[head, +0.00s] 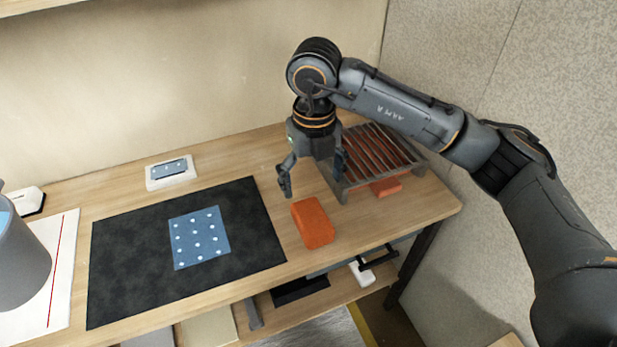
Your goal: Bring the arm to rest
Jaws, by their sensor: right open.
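My right arm reaches in from the right over the wooden table (430,205). My right gripper (312,183) hangs downward with its fingers spread and nothing between them. My left gripper does not show.
A black mat (130,265) bears a blue dotted sheet (199,238). A white holder (155,184) with a small dotted piece stands behind it. A grey cylinder (20,262) and white paper with a red line (66,250) are at left. An orange piece (386,187) lies under the rack.

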